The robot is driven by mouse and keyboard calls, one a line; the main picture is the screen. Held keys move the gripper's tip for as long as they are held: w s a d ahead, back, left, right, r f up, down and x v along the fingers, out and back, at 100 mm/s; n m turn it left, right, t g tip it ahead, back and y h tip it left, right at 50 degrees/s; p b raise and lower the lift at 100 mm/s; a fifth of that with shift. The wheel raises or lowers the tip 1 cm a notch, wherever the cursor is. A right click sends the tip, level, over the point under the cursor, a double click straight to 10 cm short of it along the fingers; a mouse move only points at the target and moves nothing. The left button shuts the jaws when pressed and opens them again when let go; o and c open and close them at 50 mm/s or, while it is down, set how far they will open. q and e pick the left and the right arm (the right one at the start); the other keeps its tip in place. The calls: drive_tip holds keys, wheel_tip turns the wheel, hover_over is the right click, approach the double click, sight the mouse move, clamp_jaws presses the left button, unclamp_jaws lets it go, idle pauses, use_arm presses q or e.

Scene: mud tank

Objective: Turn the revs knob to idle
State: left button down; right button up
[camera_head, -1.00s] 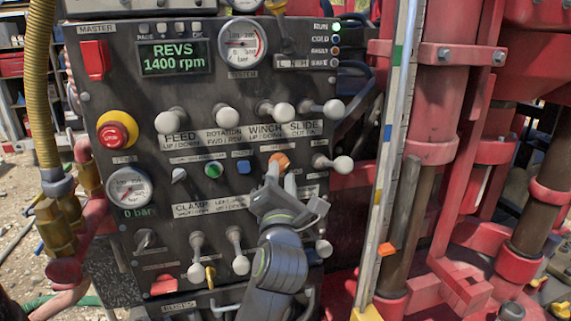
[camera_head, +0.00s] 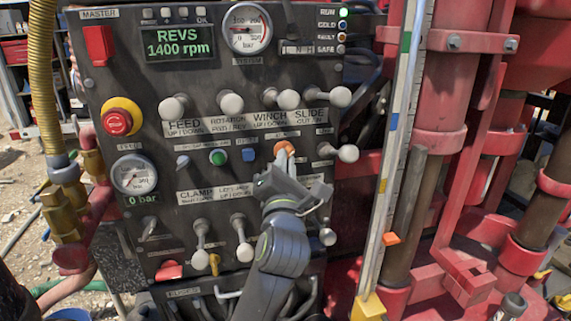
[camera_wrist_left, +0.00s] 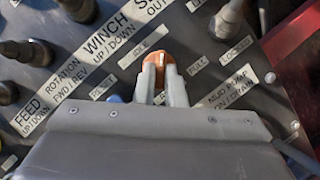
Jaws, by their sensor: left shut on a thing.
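The orange revs knob (camera_head: 284,148) is on the dark control panel, below the winch label. My left gripper (camera_head: 285,160) reaches up to it from below and is shut on it. In the left wrist view the two fingers close on either side of the orange knob (camera_wrist_left: 168,72), whose white mark shows between the fingertips. Labels IDLE and FULL stand around the knob. The display (camera_head: 179,43) reads REVS 1400 rpm. My right gripper is not in view.
Several grey-white ball levers (camera_head: 288,99) stick out above the knob, and more (camera_head: 244,252) below left. A red emergency button (camera_head: 117,122) is at left. A green button (camera_head: 218,157) and blue button (camera_head: 248,154) sit just left of the knob. Red rig pipes stand at right.

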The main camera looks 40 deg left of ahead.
use_arm(q)
drive_tip(key=n+g+y+b, duration=0.1)
drive_tip(key=n+b, duration=0.1)
drive_tip(key=n, duration=0.2)
drive_tip(key=n+g+y+b, duration=0.1)
drive_tip(key=n+y+b, duration=0.1)
drive_tip(key=n+b, duration=0.1)
drive_tip(key=n+g+y+b, duration=0.1)
drive_tip(key=n+y+b, duration=0.1)
drive_tip(key=n, duration=0.3)
drive_tip(key=shift+w+d+f+b, duration=0.15)
drive_tip(key=shift+w+d+b, duration=0.15)
drive_tip(key=shift+b, duration=0.1)
drive_tip(key=shift+n+y, duration=0.4)
drive_tip(key=c, duration=1.5)
unclamp_jaws()
